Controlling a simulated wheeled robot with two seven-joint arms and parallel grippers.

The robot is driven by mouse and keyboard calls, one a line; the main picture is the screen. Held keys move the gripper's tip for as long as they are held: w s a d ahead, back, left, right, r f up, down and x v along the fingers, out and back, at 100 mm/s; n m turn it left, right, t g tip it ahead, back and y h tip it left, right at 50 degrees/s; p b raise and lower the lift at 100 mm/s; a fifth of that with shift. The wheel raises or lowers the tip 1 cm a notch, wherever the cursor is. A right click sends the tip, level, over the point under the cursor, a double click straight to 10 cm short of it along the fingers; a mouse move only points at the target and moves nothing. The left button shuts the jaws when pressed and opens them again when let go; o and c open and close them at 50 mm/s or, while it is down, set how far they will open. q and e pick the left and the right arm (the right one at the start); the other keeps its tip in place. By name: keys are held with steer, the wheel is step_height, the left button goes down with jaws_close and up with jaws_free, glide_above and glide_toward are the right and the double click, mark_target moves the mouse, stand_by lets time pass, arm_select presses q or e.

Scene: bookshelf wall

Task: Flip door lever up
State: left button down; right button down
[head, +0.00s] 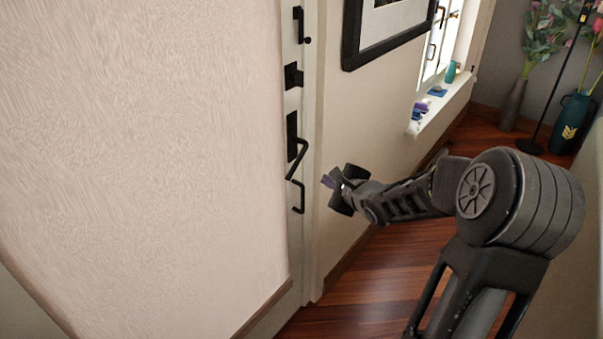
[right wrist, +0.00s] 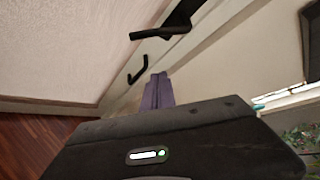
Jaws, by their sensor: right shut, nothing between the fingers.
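The black door lever (head: 298,158) sits on a dark plate on the white door edge in the head view, and its arm slants down to the left. It also shows at the top of the right wrist view (right wrist: 160,33). My right gripper (head: 328,182) is just right of the lever and a little below it, apart from it. Its purple fingers (right wrist: 158,90) are closed together with nothing between them. In the right wrist view they point up toward the door hardware. My left gripper is not in view.
A black pull handle (head: 300,198) is just below the lever, close to my fingers. A black lock (head: 293,76) and a bolt (head: 299,24) are above. A large pale panel (head: 140,130) fills the left. A picture frame (head: 349,40) hangs on the right wall.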

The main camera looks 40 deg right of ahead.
steer(key=shift+a, duration=0.15)
steer(key=w+a+f+b, duration=0.1)
steer(key=w+b, duration=0.1)
steer(key=w, duration=0.7)
steer(key=shift+w+f, duration=0.15)
steer(key=shift+f, duration=0.15)
stand_by(0.6)
steer(key=shift+a+r+p, duration=0.1)
steer(key=shift+r+p, duration=0.1)
steer(key=shift+p, duration=0.2)
